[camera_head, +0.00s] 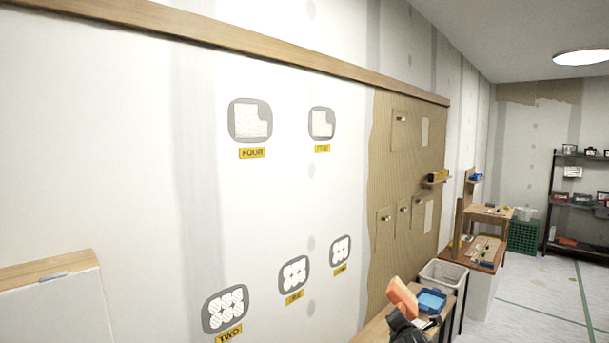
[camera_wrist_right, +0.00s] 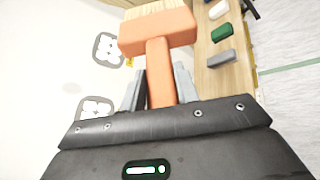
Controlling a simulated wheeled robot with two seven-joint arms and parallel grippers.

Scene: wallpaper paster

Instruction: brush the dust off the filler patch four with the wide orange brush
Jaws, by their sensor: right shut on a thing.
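Filler patch four (camera_head: 250,120) is a grey rounded patch high on the white wall, with a pale speckled dusty area on it. The yellow label FOUR (camera_head: 252,153) is just below it. My right gripper (camera_head: 408,322) is low at the right in the head view, shut on the wide orange brush (camera_head: 402,298). In the right wrist view, the fingers (camera_wrist_right: 160,88) grip the handle of the orange brush (camera_wrist_right: 158,38), and its pale bristles point away from the gripper. The brush is well apart from patch four, below and right of it. My left gripper is not in view.
A similar patch (camera_head: 321,122) is right of patch four, and patches such as TWO (camera_head: 225,308) are lower. A wooden bench (camera_head: 375,328) holds a blue tray (camera_head: 431,301); a pale bin (camera_head: 440,275) stands behind. A wooden rail (camera_head: 250,38) crosses above the patches. The wall between the patches is clear.

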